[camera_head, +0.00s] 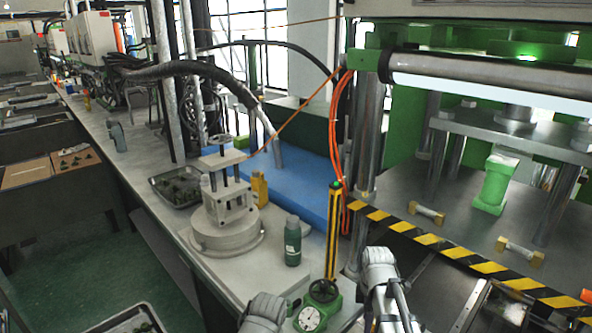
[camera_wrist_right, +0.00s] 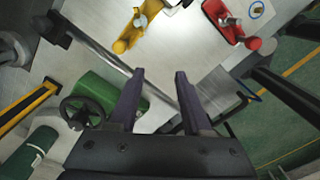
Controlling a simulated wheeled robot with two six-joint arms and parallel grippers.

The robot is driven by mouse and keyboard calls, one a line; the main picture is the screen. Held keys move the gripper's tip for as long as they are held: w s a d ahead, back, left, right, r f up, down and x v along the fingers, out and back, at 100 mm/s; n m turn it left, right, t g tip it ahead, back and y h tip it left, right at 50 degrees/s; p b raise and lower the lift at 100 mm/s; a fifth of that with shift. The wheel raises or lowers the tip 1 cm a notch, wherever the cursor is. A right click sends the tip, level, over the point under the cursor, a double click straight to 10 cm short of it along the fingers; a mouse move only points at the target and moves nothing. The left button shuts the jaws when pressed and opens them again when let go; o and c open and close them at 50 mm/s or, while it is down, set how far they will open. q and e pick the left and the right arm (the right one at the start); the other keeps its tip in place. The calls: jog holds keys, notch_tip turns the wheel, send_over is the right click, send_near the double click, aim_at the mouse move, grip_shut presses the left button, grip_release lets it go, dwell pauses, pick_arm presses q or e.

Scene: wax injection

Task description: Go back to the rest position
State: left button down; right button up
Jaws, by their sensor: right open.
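My right gripper (camera_wrist_right: 158,75) shows in the right wrist view with its two dark fingers apart and nothing between them. It is over a light metal surface (camera_wrist_right: 185,62). In the head view my right arm (camera_head: 385,285) comes up at the bottom, right of the green gauge, and its fingers cannot be made out. Part of my left arm (camera_head: 262,314) shows at the bottom edge, left of the gauge. Its gripper is out of view.
A green gauge with a handwheel (camera_head: 316,308) stands close between my arms; it also shows in the wrist view (camera_wrist_right: 92,98). A yellow-black post (camera_head: 334,235), a green bottle (camera_head: 292,241) and a wax mould press (camera_head: 228,225) stand nearby. Yellow (camera_wrist_right: 135,30) and red (camera_wrist_right: 230,22) handled parts lie ahead.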

jog(key=s+a+f+m+h+b, duration=0.1)
jog(key=s+a+m, duration=1)
jog(key=a, duration=0.5)
jog(key=shift+s+f+m, duration=0.35)
jog(key=shift+s+m, duration=0.05)
jog(key=shift+s, duration=0.7)
